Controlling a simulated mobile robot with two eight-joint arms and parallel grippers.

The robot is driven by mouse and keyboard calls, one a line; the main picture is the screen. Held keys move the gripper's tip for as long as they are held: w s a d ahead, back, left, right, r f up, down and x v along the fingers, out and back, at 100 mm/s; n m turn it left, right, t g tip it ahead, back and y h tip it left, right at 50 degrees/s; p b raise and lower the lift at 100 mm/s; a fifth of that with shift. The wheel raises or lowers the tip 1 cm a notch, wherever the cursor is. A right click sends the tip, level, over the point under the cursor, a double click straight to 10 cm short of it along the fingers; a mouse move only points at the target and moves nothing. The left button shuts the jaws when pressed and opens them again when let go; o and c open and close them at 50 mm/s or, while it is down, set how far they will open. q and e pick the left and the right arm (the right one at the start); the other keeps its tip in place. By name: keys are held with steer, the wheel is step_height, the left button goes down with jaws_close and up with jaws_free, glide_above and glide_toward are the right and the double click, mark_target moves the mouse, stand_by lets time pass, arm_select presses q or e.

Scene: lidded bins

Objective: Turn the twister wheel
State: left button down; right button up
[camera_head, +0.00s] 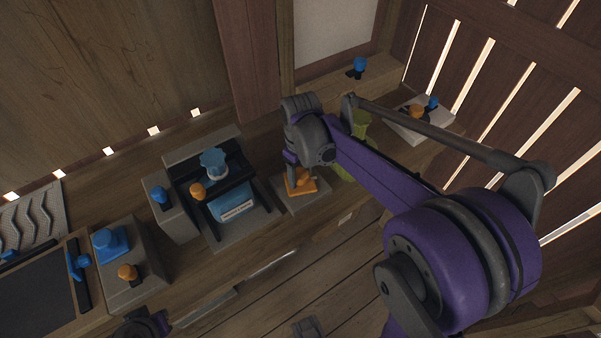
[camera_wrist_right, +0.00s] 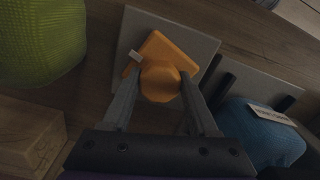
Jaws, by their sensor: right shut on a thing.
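An orange faceted knob on an orange base (camera_wrist_right: 160,80), which I take for the twister wheel, stands on a grey plate in the right wrist view. In the head view this orange piece (camera_head: 300,182) shows just below my right wrist. My right gripper (camera_wrist_right: 160,88) is shut on the knob, with one finger on each side of it. In the head view my wrist hides most of that gripper. A purple and dark part of mine shows at the bottom left, but no left fingers can be made out.
A dark frame with a blue scalloped knob (camera_head: 214,162) and a blue labelled bag (camera_head: 232,205) stands to the left. A green rounded thing (camera_wrist_right: 40,40) is close beside the plate. Other blocks with blue and orange knobs line the bench. A slatted wall (camera_head: 500,60) bounds the right.

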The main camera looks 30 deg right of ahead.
steer(key=shift+m, duration=0.3)
steer(key=m, duration=0.4)
steer(key=shift+m, duration=0.4)
steer(key=m, duration=1)
steer(key=shift+m, duration=0.4)
steer(key=m, duration=0.5)
steer(key=shift+w, duration=0.1)
steer(key=shift+m, duration=0.3)
steer(key=o, duration=1.4)
steer(key=shift+a, duration=0.1)
steer(key=shift+c, duration=0.2)
